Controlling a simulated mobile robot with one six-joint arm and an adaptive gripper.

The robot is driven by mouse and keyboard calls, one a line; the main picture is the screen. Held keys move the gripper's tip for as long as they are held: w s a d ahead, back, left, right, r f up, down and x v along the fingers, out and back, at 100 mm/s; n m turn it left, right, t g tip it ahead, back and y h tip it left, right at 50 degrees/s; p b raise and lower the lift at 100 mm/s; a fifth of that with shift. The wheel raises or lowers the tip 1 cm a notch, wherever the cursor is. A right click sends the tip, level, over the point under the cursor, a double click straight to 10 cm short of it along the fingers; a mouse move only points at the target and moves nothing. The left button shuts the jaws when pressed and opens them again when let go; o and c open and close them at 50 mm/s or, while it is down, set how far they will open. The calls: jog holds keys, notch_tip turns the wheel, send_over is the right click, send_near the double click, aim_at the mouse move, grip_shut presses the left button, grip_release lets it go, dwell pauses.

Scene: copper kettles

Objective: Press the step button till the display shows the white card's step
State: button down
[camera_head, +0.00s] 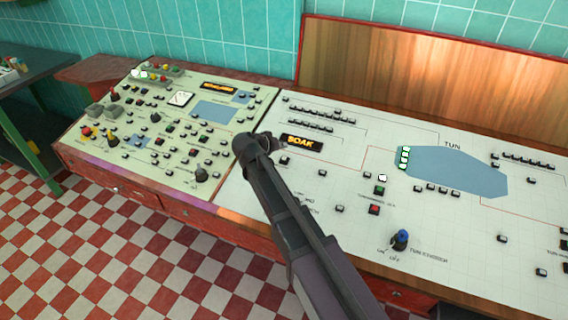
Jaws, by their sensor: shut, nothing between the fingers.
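A dark display (301,142) on the right-hand console shows orange letters that read SOAK. My gripper (268,144) is at the far end of my dark arm, just left of this display. It looks shut and empty, though the wrist hides most of its fingers. I cannot tell whether it touches the panel. No button is readably marked as the step button. A green button (380,190) and a red button (374,209) sit right of my arm.
A second orange display (218,88) on the left console is too small to read. Several small buttons surround the blue TUN panel (455,170). My arm covers part of the right console.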

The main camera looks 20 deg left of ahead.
aim_at(283, 160)
jog(key=shift+w+f+b, duration=0.2)
jog(key=shift+f+b, duration=0.65)
jog(key=shift+f, duration=0.15)
jog(key=shift+w+f+b, duration=0.2)
jog(key=shift+f+b, duration=0.6)
jog(key=shift+f, duration=0.2)
jog(key=shift+f, duration=0.1)
jog(key=shift+w+f+b, duration=0.1)
jog(key=shift+f+b, duration=0.2)
jog(key=shift+b, duration=0.1)
jog(key=shift+f+b, duration=0.35)
dwell(0.9)
jog(key=shift+r, duration=0.2)
jog(key=shift+r+p, duration=0.6)
jog(key=shift+p, duration=0.2)
jog(key=shift+r, duration=0.1)
jog(key=r+p, duration=0.2)
jog(key=s+r+p, duration=0.1)
jog(key=r+p, duration=0.1)
jog(key=p, duration=0.1)
jog(key=shift+s+r, duration=0.1)
jog(key=shift+r, duration=0.25)
